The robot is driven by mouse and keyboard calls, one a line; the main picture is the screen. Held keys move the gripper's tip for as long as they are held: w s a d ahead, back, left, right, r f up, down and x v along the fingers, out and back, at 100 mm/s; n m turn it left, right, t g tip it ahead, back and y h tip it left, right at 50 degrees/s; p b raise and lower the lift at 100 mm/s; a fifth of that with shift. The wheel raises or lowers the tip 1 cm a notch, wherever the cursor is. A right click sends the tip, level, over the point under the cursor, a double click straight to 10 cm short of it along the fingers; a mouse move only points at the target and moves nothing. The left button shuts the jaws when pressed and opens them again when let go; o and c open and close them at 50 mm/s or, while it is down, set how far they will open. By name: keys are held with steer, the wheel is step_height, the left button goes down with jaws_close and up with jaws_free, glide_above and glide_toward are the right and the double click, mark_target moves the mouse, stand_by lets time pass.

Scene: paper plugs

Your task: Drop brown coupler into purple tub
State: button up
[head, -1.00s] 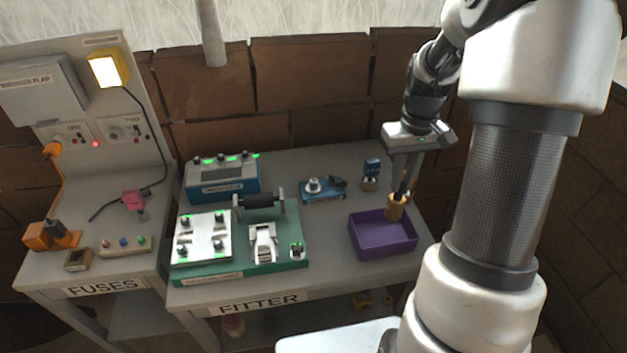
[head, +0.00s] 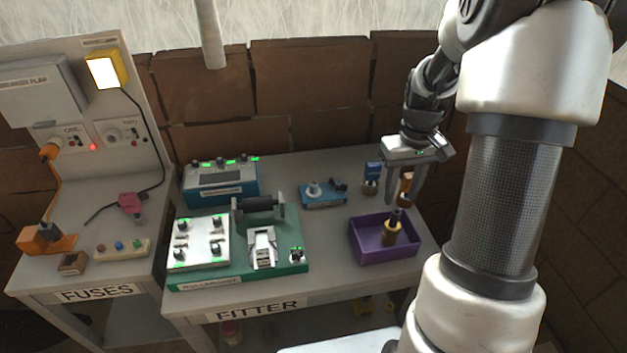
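The purple tub (head: 372,259) stands at the right end of the FITTER bench. An ochre-brown coupler (head: 391,233) with a dark top is in the tub, upright or nearly so, towards its right side. My gripper (head: 404,194) is above the tub's back right side, pointing down. Its fingers are apart, and it is clear of the ochre-brown coupler. A small orange-brown piece with a dark lower end (head: 406,186) shows between the fingers. It looks to be behind them on the bench, but I cannot be sure of its depth.
A green board (head: 290,266) with a roller and white panel fills the bench's middle. The FUSES bench (head: 100,270) is at left.

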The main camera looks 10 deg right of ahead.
step_height(320, 180, up, 17)
steer(key=shift+r, duration=0.2)
stand_by(0.4)
steer(key=s+a+r+t+h, duration=0.1)
steer(key=s+a+r+t, duration=0.15)
steer(key=s, duration=0.35)
steer(key=s+a+r+t+h, duration=0.1)
steer(key=s+a+r+t, duration=0.1)
steer(key=s+a+r, duration=0.3)
steer(key=s+a+f+y, duration=0.1)
steer(key=s+a+f, duration=0.1)
steer(key=s+a, duration=0.1)
steer(key=s+a+f+t+y+p, duration=0.1)
steer(key=s+a+f, duration=0.2)
steer(key=a, duration=0.3)
steer(key=shift+a, duration=0.15)
